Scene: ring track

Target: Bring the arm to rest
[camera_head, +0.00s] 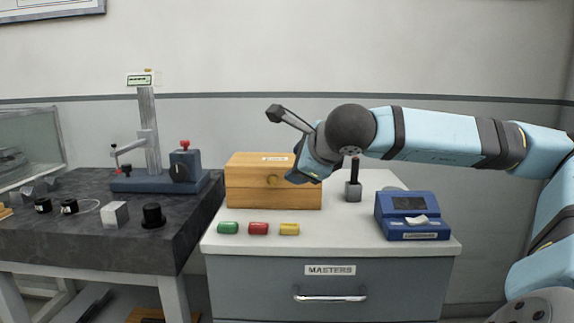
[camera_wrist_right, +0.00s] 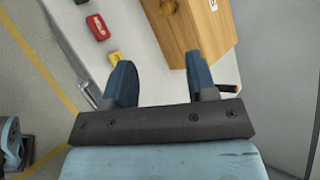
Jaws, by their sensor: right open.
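My right arm (camera_head: 440,135) comes in from the right and reaches over the white-topped cabinet. My right gripper (camera_head: 303,172) is at the right end of the wooden box (camera_head: 250,192), partly in front of it. In the right wrist view the two blue fingers (camera_wrist_right: 161,76) stand apart with nothing between them. The wooden box (camera_wrist_right: 182,45) shows just beyond the fingertips; I cannot tell whether they touch it. My left gripper is not in view.
The dark bench (camera_head: 95,235) at left holds a gauge stand (camera_head: 150,140).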

